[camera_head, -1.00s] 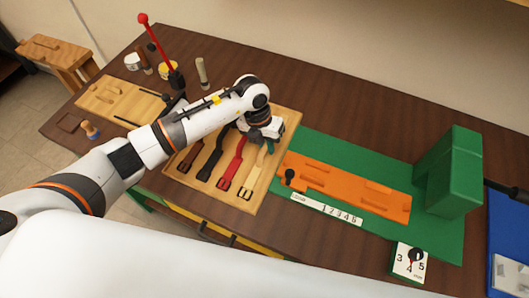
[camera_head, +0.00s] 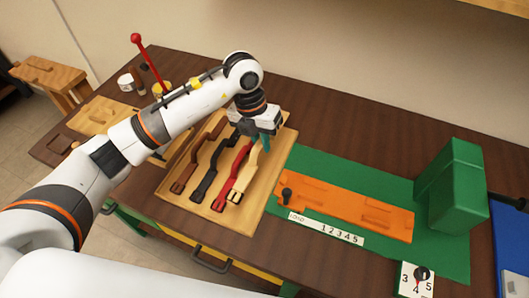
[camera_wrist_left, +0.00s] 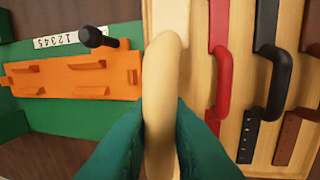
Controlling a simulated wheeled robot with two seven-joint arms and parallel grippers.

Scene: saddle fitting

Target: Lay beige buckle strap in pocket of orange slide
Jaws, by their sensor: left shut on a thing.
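My left gripper (camera_head: 262,143), with green fingers, is shut on the beige buckle strap (camera_head: 245,176) near its upper end. In the left wrist view the strap (camera_wrist_left: 161,100) stands between the two green fingers. In the head view it appears slightly raised over the wooden tray, beside the red strap, with its buckle end toward the front. The orange slide (camera_head: 335,203) lies on the green mat to the right of the tray. It has raised blocks and a black knob (camera_head: 286,195) at its left end; it also shows in the left wrist view (camera_wrist_left: 60,80). My right gripper is not in view.
The wooden tray (camera_head: 240,221) also holds red (camera_head: 231,178), black (camera_head: 211,172) and brown (camera_head: 194,163) straps. A numbered scale (camera_head: 325,228) lies in front of the slide. A green block (camera_head: 455,190) stands at the slide's right end. The green mat (camera_head: 320,165) is clear behind the slide.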

